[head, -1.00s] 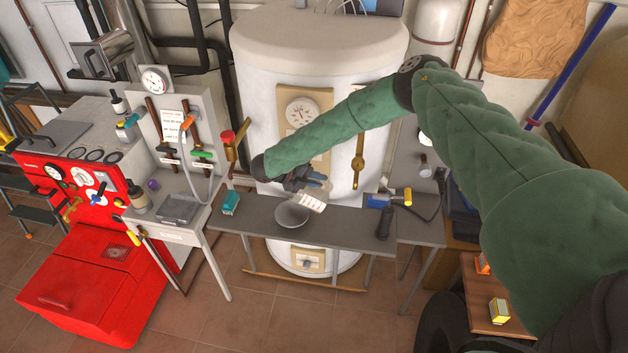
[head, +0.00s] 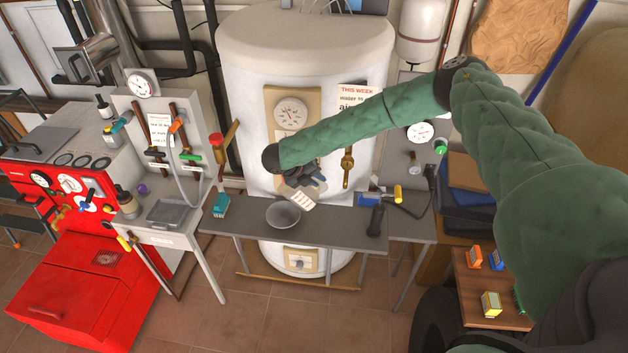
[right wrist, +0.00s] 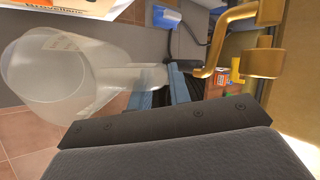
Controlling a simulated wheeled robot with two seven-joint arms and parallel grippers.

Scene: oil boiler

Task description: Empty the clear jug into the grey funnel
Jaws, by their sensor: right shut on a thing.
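My right gripper (head: 312,184) hangs above the front bench, before the white tank. In the right wrist view its blue fingers (right wrist: 178,88) are shut on the handle of the clear jug (right wrist: 48,85). The jug is see-through, with its round open mouth towards the left of that view. In the head view I make out mainly its white label with red print (head: 302,200); the label is slanted. The grey funnel (head: 283,215), a round grey bowl shape, is on the bench just below and left of the label. I cannot tell what is in the jug. My left gripper is not in view.
A teal box (head: 221,204) stands left of the funnel on the bench (head: 335,234). A dark-handled tool (head: 376,220) and a blue item with a yellow end (head: 383,198) are at the right. A brass valve (head: 347,168) hangs on the tank near the gripper.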

